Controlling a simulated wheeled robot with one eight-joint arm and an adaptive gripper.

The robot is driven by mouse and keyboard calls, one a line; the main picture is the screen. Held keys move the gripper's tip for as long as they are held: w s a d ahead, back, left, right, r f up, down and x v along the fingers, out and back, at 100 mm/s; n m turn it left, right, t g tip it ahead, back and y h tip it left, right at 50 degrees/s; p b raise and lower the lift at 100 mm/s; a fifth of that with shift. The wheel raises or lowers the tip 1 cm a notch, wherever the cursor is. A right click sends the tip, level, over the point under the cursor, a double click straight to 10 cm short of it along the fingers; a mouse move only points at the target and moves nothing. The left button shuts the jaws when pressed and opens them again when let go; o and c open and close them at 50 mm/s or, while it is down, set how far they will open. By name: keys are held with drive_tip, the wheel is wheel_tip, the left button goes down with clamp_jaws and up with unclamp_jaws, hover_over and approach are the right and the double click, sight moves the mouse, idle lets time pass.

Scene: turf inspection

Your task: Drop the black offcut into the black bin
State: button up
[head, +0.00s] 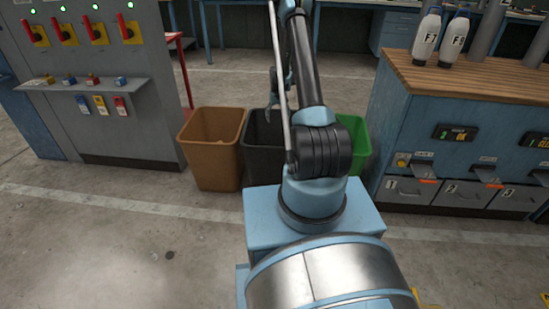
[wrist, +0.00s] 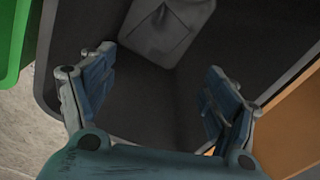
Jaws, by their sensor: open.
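The black bin (head: 262,160) stands between a brown bin and a green bin, partly hidden by my arm. My gripper (head: 272,100) is above the black bin, pointing down. In the wrist view my gripper (wrist: 158,68) is open, its two blue fingers wide apart with nothing between them. The black bin (wrist: 75,25) fills most of that view. A dark grey piece with a paler squarish face (wrist: 160,30) shows inside the bin, beyond the fingertips; it may be the black offcut, but I cannot tell for sure.
The brown bin (head: 212,150) is left of the black bin, the green bin (head: 358,140) right. A grey switch cabinet (head: 95,100) stands at left. A blue bench with a wooden top (head: 480,80) and white bottles (head: 427,38) stands at right. Floor is clear at front left.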

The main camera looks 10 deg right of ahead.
wheel_tip(320, 180, up, 12)
idle(0.6)
drive_tip(key=s+a+r+t, duration=0.1)
drive_tip(key=s+r, duration=2.2)
drive_tip(key=s, duration=1.9)
drive_tip(key=s+f+t, duration=0.1)
drive_tip(key=s+f, duration=0.6)
drive_tip(key=s, duration=0.6)
drive_tip(key=shift+s+a+m, duration=0.25)
drive_tip(key=shift+s+m, duration=0.1)
drive_tip(key=shift+m, duration=0.05)
